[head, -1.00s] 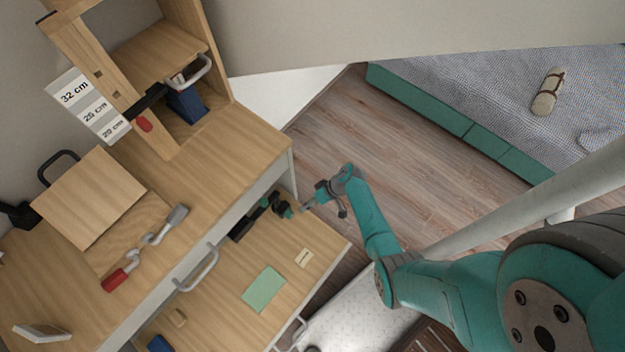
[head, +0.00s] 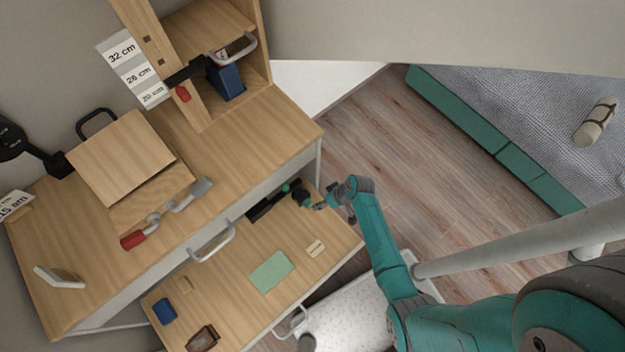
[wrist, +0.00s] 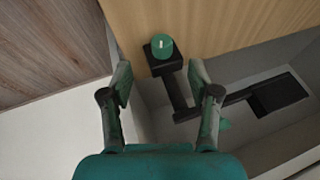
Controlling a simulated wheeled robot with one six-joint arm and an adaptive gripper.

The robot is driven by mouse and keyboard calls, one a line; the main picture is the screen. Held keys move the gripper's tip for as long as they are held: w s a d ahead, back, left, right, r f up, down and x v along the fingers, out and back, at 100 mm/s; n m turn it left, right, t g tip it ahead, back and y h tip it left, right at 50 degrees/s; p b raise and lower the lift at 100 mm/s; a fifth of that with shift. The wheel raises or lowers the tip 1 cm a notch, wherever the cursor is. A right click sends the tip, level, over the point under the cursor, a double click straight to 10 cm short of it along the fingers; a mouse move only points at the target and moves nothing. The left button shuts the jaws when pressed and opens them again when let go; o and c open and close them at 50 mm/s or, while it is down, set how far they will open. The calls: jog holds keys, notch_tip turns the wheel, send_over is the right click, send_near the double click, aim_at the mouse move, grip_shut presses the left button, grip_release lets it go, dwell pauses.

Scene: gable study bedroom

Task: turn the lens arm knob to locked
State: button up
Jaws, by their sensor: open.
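In the wrist view a round green knob (wrist: 162,46) with a white mark on top sits on a black block at the end of a black arm (wrist: 177,92). In the head view the black arm (head: 262,207) lies at the right end of the pulled-out drawer, under the desktop's edge, with small green parts near its end. My gripper (wrist: 160,78) is open and empty. The knob shows between and beyond its fingertips, apart from them. In the head view my gripper (head: 321,206) is just right of the black arm's end. I cannot read the knob's setting.
The desk (head: 245,140) overhangs the open drawer (head: 235,300), which holds a green pad (head: 272,271) and a blue object (head: 164,311). A shelf unit (head: 195,100) stands at the back. Free wooden floor (head: 400,160) lies to the right, before the bed (head: 490,130).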

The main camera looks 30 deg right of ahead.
aim_at(311, 204)
jog(key=shift+t+h, duration=0.3)
jog(key=shift+h, duration=0.3)
jog(key=shift+a+r+x, duration=0.1)
jog(key=shift+a+x, duration=0.15)
jog(key=shift+x, duration=1.4)
jog(key=shift+a+r+x, duration=0.1)
jog(key=shift+a+x, duration=0.15)
jog(key=shift+x, duration=1.45)
jog(key=shift+a+r+x, duration=0.1)
jog(key=shift+a+x, duration=0.15)
jog(key=shift+x, duration=1.4)
jog(key=shift+w, duration=0.2)
jog(key=shift+f, duration=0.1)
jog(key=c, duration=1.2)
